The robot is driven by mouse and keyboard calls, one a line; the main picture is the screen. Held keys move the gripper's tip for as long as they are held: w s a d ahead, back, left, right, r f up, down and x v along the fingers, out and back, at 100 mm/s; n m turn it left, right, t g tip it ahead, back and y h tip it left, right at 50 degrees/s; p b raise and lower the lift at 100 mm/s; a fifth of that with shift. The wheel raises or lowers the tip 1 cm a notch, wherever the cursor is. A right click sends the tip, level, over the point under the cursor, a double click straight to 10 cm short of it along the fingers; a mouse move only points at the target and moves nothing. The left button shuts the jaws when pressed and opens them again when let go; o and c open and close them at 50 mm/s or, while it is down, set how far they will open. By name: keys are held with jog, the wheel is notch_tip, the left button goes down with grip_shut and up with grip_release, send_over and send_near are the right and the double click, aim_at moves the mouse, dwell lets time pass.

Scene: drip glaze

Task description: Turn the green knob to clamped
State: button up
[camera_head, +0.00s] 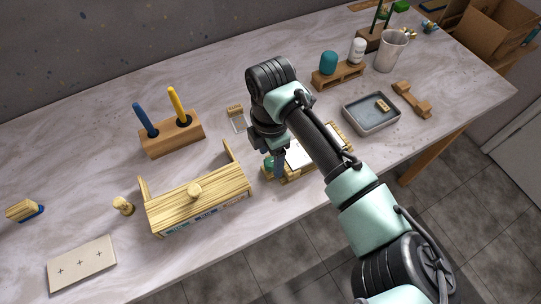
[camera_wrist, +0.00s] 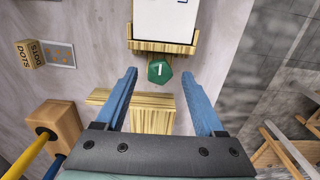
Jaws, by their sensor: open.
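The green knob (camera_wrist: 160,71) is a faceted piece with a white mark on its face. It sits at the end of a wooden frame (camera_wrist: 165,47) that holds a white sheet (camera_wrist: 162,19). In the wrist view my gripper (camera_wrist: 160,76) is open and empty, with one blue finger on each side of the knob and a clear gap to both. In the head view the knob (camera_head: 268,163) shows partly behind my gripper (camera_head: 279,172), near the front table edge. I cannot tell how far above the knob the fingertips are.
A grey tray (camera_head: 372,113) and a wooden handle-like piece (camera_head: 412,99) lie to the right. The table's left back is clear.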

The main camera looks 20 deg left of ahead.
jog(key=shift+f, duration=0.45)
jog(key=shift+c, duration=0.3)
grip_shut()
